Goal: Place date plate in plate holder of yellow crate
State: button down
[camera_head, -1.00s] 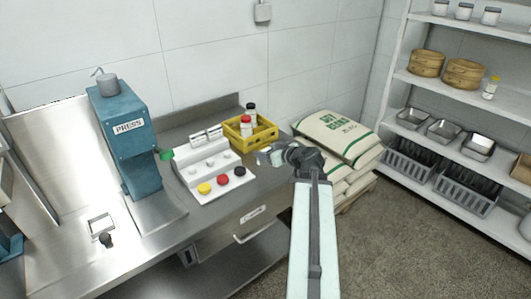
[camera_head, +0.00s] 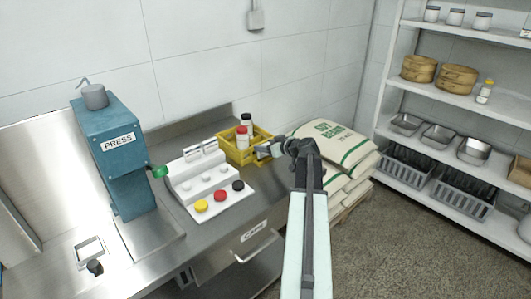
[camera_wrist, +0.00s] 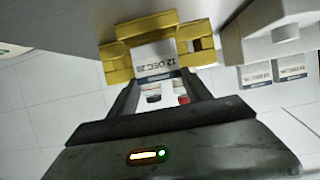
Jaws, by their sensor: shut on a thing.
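The yellow crate (camera_head: 237,154) stands on the steel bench, with a red-capped jar (camera_head: 242,137) and a dark-capped jar (camera_head: 247,122) in it. My gripper (camera_head: 262,152) is at the crate's right side. In the wrist view, my gripper (camera_wrist: 157,84) is shut on the white date plate (camera_wrist: 156,62), marked "12 DEC 25". The plate lies in front of the crate's wall (camera_wrist: 150,28), overlapping it in the picture. Whether it sits inside the plate holder or just before it, I cannot tell. In the head view the plate is hidden or too small to tell.
A white stand (camera_head: 183,183) with yellow, red and black caps is left of the crate. Two more date plates (camera_wrist: 255,75) show beside it in the wrist view. A blue press (camera_head: 118,165) stands further left. Stacked sacks (camera_head: 335,145) lie to the right.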

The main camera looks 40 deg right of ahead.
notch_tip(320, 180, down, 3)
jog(key=shift+r+b, duration=0.1)
jog(key=shift+b, duration=0.65)
jog(key=shift+r, duration=0.25)
jog(key=c, duration=0.9)
grip_release()
jog(key=shift+f, duration=0.25)
jog(key=o, duration=0.4)
jog(key=shift+o, duration=0.2)
jog(key=shift+r, duration=0.1)
jog(key=shift+r, duration=0.15)
jog(key=p+v, duration=0.5)
jog(key=v, duration=0.7)
